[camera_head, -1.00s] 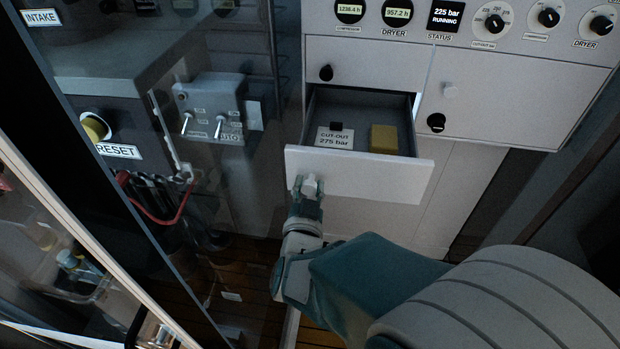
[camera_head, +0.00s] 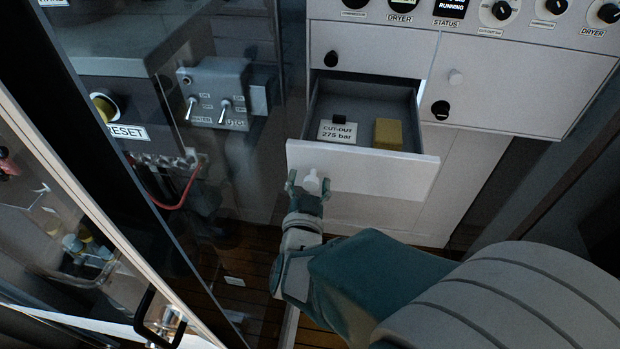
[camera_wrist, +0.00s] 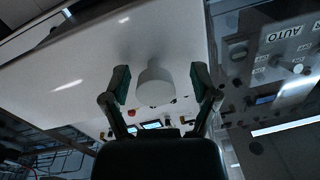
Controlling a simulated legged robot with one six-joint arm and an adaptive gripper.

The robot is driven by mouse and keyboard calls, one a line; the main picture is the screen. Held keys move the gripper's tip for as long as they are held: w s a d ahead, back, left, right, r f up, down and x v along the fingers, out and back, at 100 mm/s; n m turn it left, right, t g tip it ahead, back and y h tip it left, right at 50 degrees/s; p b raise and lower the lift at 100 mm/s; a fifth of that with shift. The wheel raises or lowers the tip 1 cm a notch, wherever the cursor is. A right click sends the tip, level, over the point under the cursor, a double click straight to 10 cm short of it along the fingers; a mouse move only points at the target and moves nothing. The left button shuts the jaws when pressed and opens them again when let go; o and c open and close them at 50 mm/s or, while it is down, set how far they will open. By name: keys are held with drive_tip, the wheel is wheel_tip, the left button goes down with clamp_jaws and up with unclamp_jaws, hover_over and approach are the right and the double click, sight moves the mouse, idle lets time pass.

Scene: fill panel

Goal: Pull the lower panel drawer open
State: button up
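The lower panel drawer (camera_head: 360,170) stands pulled out from the white panel in the head view. Its inside shows a yellow block (camera_head: 388,133), a card reading "CUT-OUT 275 bar" (camera_head: 337,131) and a small black piece (camera_head: 339,118). The drawer's pale knob (camera_head: 312,182) sticks out from the left part of its front. My gripper (camera_head: 308,186) is at the knob. In the wrist view my gripper (camera_wrist: 161,85) has its two fingers spread on either side of the knob (camera_wrist: 155,84), with gaps between fingers and knob.
A closed upper compartment with a black knob (camera_head: 331,59) is above the drawer. A closed door (camera_head: 480,90) is to its right. A switch box (camera_head: 215,95) and a glass door frame (camera_head: 110,200) stand at the left. Wooden floor shows below.

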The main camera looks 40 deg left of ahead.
drive_tip(key=shift+d, duration=0.1)
drive_tip(key=v, duration=1.2)
